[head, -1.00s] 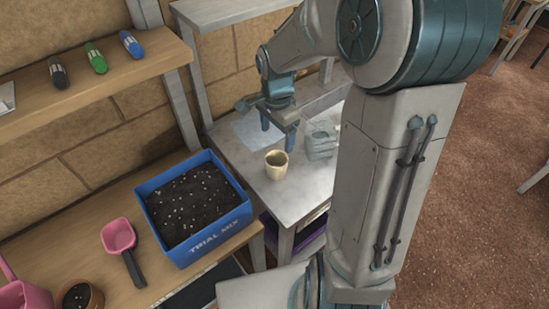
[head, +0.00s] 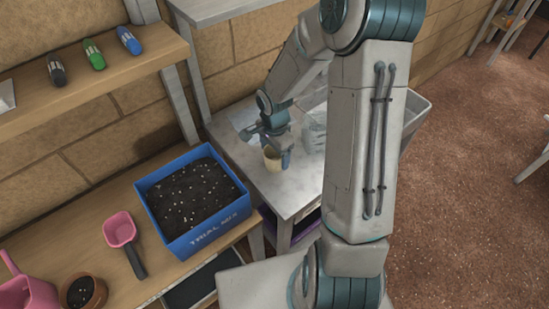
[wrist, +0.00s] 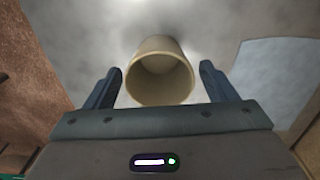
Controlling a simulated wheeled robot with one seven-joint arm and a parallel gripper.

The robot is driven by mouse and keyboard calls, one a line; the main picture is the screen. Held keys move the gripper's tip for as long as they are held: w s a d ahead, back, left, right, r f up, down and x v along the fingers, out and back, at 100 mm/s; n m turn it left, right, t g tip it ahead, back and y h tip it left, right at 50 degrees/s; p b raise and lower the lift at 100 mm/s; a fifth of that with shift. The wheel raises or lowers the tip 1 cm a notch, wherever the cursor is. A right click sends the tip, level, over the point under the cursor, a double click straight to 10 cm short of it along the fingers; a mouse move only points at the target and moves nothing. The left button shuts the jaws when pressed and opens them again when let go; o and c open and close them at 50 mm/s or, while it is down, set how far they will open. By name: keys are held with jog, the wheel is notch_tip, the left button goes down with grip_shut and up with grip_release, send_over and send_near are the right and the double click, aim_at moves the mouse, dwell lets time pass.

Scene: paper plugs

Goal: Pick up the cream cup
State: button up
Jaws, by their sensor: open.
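The cream cup (head: 271,160) stands on the grey metal table (head: 290,193), partly hidden behind my gripper in the head view. In the wrist view the cup (wrist: 160,72) shows its open mouth towards me, between and slightly beyond the two fingertips. My gripper (wrist: 160,88) is open, with one finger on each side of the cup. A gap shows between the cup and each finger, a little wider on the right. In the head view my gripper (head: 275,155) is low at the cup.
A blue box of dark soil (head: 202,235) stands on the wooden bench to the left, beside a pink scoop (head: 120,229). A pale, glassy-looking container (head: 314,130) is just right of the cup. Several coloured bottles (head: 94,54) sit on the shelf.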

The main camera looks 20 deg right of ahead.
jog(key=shift+f, duration=1.05)
jog(key=c, duration=1.1)
